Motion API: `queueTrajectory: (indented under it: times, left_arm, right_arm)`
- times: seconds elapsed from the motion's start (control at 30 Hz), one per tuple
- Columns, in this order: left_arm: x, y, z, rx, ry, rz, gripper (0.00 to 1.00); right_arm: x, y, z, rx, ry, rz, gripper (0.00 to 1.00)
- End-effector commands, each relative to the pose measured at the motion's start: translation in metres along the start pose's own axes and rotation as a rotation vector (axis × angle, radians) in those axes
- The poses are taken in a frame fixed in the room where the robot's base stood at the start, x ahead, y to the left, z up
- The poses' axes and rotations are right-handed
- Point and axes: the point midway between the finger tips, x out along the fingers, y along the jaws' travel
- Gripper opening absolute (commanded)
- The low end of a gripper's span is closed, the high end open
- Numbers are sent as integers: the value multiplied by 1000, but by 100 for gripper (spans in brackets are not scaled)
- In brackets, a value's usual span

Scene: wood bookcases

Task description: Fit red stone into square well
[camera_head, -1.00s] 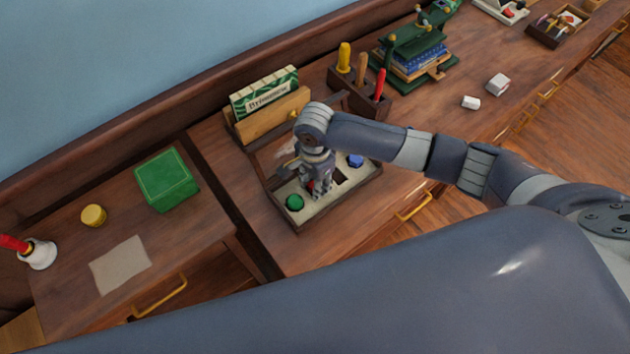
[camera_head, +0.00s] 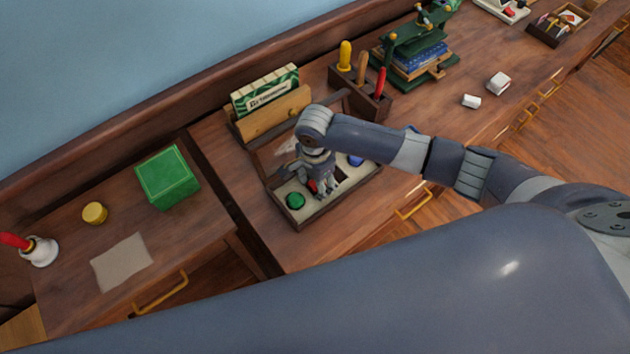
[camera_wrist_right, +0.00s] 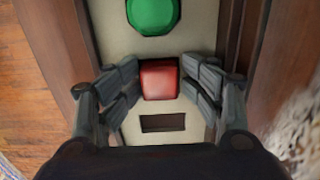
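The red stone (camera_wrist_right: 159,79) lies between the fingertips of my right gripper (camera_wrist_right: 160,77), which stand close to both its sides with narrow gaps; a little red (camera_head: 312,186) also shows below the gripper (camera_head: 324,187) in the head view. The stone lies square to the pale board (camera_wrist_right: 117,38) of the wooden tray (camera_head: 318,214), between a green stone and an empty dark rectangular well (camera_wrist_right: 163,122). The square well itself is not visible; how deep the red stone sits cannot be told. My left gripper is out of view.
The green stone (camera_head: 295,200) and a blue stone (camera_head: 355,160) sit on the same board. Behind the tray stands a wooden card holder (camera_head: 272,115), with a tool rack (camera_head: 360,98) to its right. A green box (camera_head: 167,178) is on the left desk.

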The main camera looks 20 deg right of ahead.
Motion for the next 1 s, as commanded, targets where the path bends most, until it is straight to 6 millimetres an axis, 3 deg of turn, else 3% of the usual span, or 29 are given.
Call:
queueTrajectory:
  times: [0.1, 0.27, 0.7, 1.0]
  left_arm:
    - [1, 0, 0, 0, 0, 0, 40]
    - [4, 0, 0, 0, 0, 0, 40]
    - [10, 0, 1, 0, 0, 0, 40]
    - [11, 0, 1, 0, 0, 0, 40]
  right_arm:
    - [5, 7, 2, -3, -2, 18, 51]
    - [-6, 5, 1, -5, -1, 14, 51]
    - [-101, 1, 1, -2, -3, 4, 51]
    - [-130, 1, 1, -1, -2, 6, 51]
